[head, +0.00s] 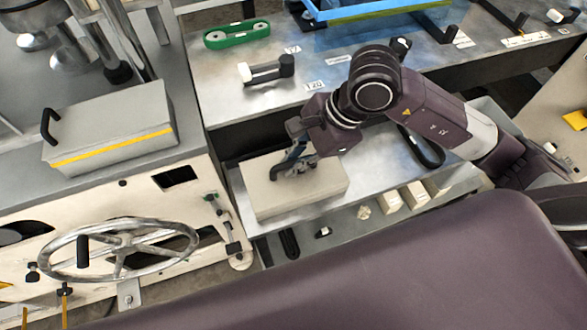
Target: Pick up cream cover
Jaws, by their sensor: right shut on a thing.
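The cream cover (315,190) is a low, box-shaped, pale piece on the grey lower shelf, in the middle of the head view. My right gripper (289,170) comes down onto its top from the upper right. Its fingers are shut at the top of the cover, on what seems to be its handle, which they mostly hide. I cannot tell whether the cover is resting on the shelf or slightly raised. My left gripper is not in view.
A grey cover with a yellow stripe (115,130) and black handle sits on the machine at left, above a handwheel (120,248). The upper bench (220,85) holds a green belt piece (236,35) and a black-and-white handle (265,70). A black loop (422,147) lies right of the cover.

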